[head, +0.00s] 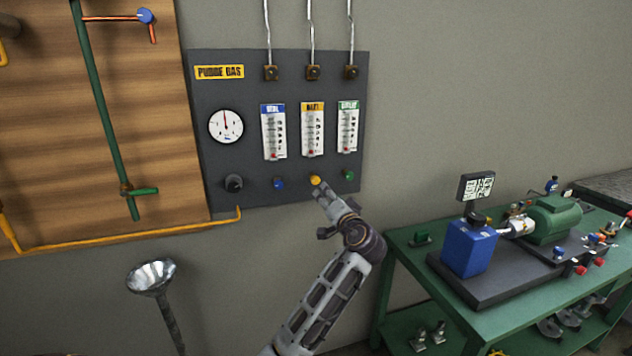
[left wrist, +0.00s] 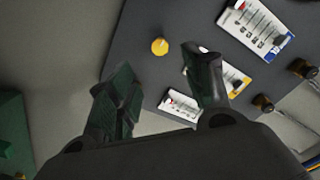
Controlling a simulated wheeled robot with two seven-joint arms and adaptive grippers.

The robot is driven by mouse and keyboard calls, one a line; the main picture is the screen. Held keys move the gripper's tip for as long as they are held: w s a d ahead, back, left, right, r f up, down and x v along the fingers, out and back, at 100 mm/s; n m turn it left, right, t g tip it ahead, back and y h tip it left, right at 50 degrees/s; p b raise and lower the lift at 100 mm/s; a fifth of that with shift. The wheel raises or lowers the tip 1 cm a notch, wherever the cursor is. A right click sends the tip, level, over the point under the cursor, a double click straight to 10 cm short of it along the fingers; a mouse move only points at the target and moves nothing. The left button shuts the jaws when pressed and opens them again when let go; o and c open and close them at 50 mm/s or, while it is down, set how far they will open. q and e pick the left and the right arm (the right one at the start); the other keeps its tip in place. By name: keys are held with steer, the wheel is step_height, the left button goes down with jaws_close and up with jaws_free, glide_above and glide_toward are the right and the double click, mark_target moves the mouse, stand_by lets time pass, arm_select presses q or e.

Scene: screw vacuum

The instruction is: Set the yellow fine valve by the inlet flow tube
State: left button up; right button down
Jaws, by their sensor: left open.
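The yellow fine valve (head: 315,180) is a small round knob low on the dark purge gas panel (head: 350,90). The inlet flow tube (head: 312,130), with a yellow label, is straight above it; its red mark sits near the bottom. My left gripper (head: 322,190) is just below and in front of the yellow knob. In the left wrist view the yellow knob (left wrist: 159,46) shows between the two spread, empty fingers (left wrist: 155,65), a little beyond their tips. There the inlet tube (left wrist: 236,80) is partly hidden by a finger. My right gripper is out of view.
A blue knob (head: 279,183) and a green knob (head: 348,174) flank the yellow one. A black knob (head: 233,183) and a gauge (head: 226,126) are at left. A green bench (head: 408,265) with a pump stands at right; a metal funnel (head: 151,276) stands lower left.

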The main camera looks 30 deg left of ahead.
mark_target(316, 180)
arm_select(q)
steer(key=p+x, duration=0.1)
steer(key=x, duration=1)
steer(key=shift+w+a, duration=0.15)
steer(key=shift+a, duration=0.05)
steer(key=shift+w+a, duration=0.45)
steer(key=shift+a, duration=0.05)
steer(key=shift+w+a, duration=0.35)
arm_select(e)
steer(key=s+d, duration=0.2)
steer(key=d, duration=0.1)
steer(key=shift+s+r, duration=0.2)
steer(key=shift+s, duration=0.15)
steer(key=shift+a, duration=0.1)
